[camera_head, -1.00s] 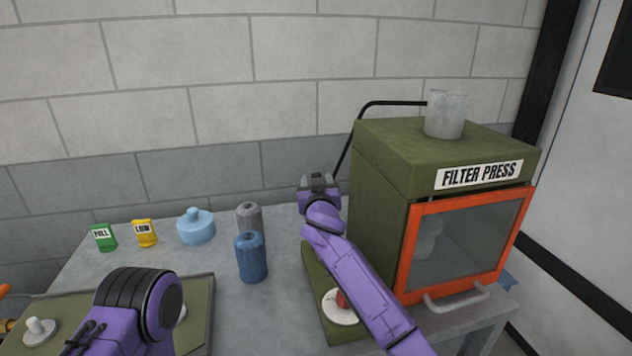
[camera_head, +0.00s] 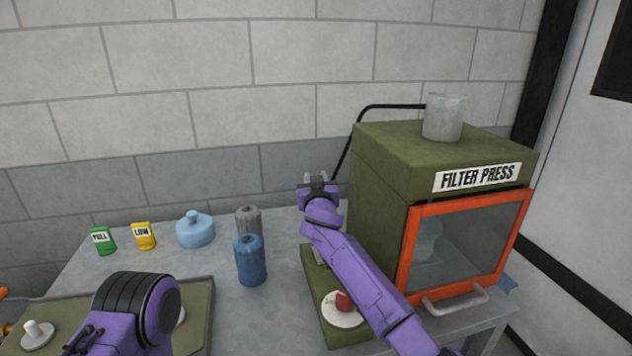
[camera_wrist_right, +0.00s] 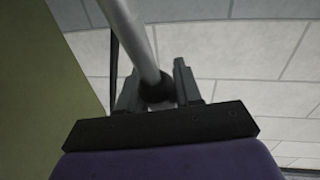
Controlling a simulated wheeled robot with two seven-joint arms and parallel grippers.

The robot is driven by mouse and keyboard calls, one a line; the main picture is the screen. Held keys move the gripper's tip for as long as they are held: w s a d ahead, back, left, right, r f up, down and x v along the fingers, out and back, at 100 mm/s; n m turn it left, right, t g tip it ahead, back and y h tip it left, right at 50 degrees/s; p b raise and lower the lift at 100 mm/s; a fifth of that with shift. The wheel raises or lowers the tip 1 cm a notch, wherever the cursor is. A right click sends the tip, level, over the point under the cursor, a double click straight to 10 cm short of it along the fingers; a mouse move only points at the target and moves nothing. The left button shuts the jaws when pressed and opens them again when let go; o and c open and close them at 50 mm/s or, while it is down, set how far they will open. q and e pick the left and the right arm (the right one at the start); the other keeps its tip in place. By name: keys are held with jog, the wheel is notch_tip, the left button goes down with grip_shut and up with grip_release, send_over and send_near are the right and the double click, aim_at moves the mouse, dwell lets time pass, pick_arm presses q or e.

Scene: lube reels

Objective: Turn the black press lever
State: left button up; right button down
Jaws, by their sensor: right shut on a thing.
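The press lever shows in the right wrist view as a grey rod (camera_wrist_right: 133,38) ending in a black knob (camera_wrist_right: 157,89). My right gripper (camera_wrist_right: 157,88) is shut on the knob, one finger on each side. In the head view my right gripper (camera_head: 318,180) is at the left side of the green filter press (camera_head: 380,190), and the lever in it is too small or hidden to make out. My left arm (camera_head: 135,310) is at the lower left of the head view; its gripper fingers are not visible.
A thin black bent rod (camera_head: 390,106) runs behind the press. A clear beaker (camera_head: 443,118) stands on top. An orange-framed door (camera_head: 465,245) is at its front. A blue cylinder (camera_head: 250,262), grey cylinder (camera_head: 249,222) and light-blue jar (camera_head: 195,230) stand left of my right arm.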

jog(key=s+t+b, duration=0.1)
jog(key=b, duration=0.1)
jog(key=s+d+t+b, duration=0.1)
jog(key=s+b, duration=0.1)
jog(key=s+t+b, duration=0.1)
jog(key=b, duration=0.1)
jog(key=shift+s+d+r+m, duration=0.3)
jog(key=shift+s+r, duration=0.05)
jog(key=shift+r, duration=0.05)
jog(key=shift+s+d+r+t+b, duration=0.1)
jog(key=shift+s+r+t+b, duration=0.25)
jog(key=shift+s+r+t, duration=0.15)
jog(key=c, duration=0.8)
grip_release()
jog(key=shift+r, duration=0.1)
jog(key=shift+c, duration=0.2)
jog(key=b+v, duration=0.1)
jog(key=v, duration=0.9)
jog(key=shift+s, duration=0.2)
